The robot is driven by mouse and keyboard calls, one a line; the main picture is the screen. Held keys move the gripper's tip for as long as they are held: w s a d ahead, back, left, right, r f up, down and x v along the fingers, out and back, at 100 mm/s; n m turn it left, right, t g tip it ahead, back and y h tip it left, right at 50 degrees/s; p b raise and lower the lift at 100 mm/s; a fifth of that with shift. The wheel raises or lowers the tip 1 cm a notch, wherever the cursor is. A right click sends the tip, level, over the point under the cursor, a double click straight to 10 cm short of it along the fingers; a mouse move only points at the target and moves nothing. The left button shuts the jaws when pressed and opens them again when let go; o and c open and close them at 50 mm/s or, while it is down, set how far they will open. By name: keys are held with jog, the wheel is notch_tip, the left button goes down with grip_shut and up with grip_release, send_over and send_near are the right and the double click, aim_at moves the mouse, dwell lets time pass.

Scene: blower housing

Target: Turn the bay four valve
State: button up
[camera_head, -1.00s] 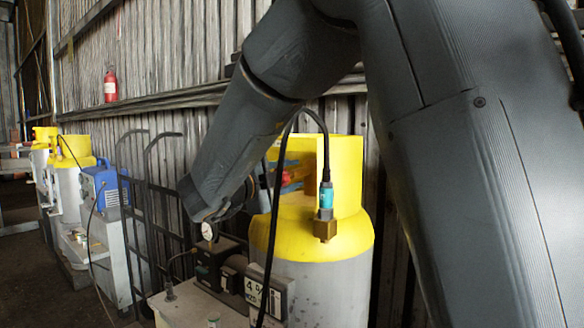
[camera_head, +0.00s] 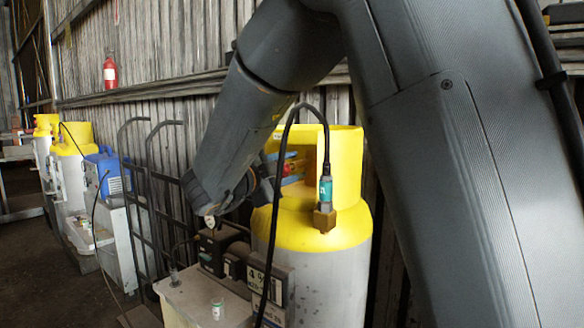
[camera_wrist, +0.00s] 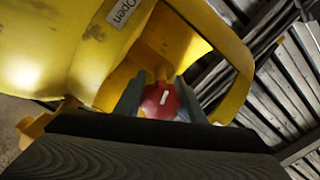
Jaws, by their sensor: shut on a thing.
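The bay four cylinder (camera_head: 318,262) is grey with a yellow top, and a sign with a "4" (camera_head: 265,285) stands in front of it. Its yellow collar (camera_head: 345,160) also fills much of the wrist view (camera_wrist: 60,45), with an "Open" label (camera_wrist: 122,12) on it. The red valve knob (camera_wrist: 160,100) has a white mark and sits inside the collar opening. My gripper (camera_wrist: 160,98) is shut on the knob, one blue-grey finger on each side. In the head view my gripper (camera_head: 290,167) reaches into the collar from the left, and the knob is mostly hidden.
A black hose with a teal fitting (camera_head: 326,190) hangs in front of the collar. A black hand truck (camera_head: 150,200) and a blue machine (camera_head: 108,175) stand to the left. A corrugated wall (camera_head: 180,60) with a fire extinguisher (camera_head: 110,73) is behind.

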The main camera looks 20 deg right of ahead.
jog(key=o, duration=1)
jog(key=shift+o, duration=0.2)
jog(key=b+v, duration=0.2)
jog(key=v, duration=0.6)
jog(key=shift+b, duration=0.35)
